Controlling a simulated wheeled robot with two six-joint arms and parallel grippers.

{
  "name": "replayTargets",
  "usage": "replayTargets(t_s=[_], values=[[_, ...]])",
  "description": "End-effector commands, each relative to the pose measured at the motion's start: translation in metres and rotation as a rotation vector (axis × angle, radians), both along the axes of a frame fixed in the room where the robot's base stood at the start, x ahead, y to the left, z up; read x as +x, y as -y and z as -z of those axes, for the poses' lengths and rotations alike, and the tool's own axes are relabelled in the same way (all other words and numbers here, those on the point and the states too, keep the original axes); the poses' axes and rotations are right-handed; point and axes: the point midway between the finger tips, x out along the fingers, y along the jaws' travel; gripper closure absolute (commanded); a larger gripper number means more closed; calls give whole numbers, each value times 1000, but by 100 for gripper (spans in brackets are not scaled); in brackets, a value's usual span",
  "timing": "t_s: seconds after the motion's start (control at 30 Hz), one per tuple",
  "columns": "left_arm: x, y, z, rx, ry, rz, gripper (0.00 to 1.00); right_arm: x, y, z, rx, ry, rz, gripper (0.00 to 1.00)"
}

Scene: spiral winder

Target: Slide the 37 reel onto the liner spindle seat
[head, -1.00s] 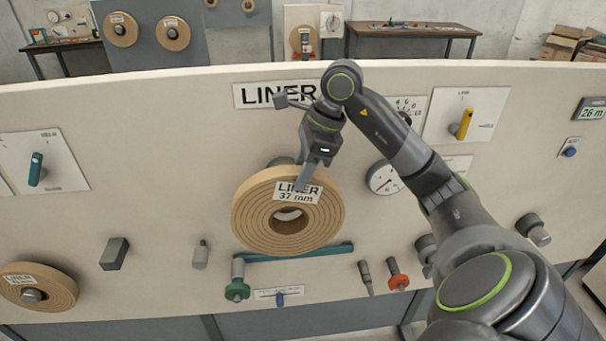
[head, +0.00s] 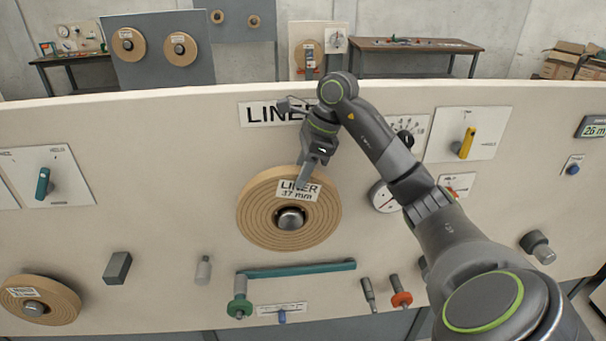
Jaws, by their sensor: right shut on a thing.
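The tan 37 mm liner reel (head: 263,217) is at the middle of the cream panel, its "LINER 37 mm" label facing me. The grey metal end of the liner spindle (head: 290,218) shows through the reel's centre hole, so the reel is around the spindle. Whether its back touches the seat is hidden behind the reel. My right gripper (head: 303,182) is shut on the reel's upper rim, beside the label. My left gripper is not in view.
A teal bar (head: 298,269) with a green knob (head: 239,307) sits just below the reel. A round gauge (head: 384,196) is to its right, partly behind my right arm. Another reel (head: 60,300) is at the lower left. A yellow-handled switch (head: 467,142) is at the upper right.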

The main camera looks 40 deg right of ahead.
Motion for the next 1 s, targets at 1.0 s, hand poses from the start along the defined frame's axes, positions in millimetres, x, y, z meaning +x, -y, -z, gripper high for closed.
replayTargets(t_s=[1.0], values=[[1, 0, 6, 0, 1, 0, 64, 27, 16, 3, -1, 7, -1, 100]])
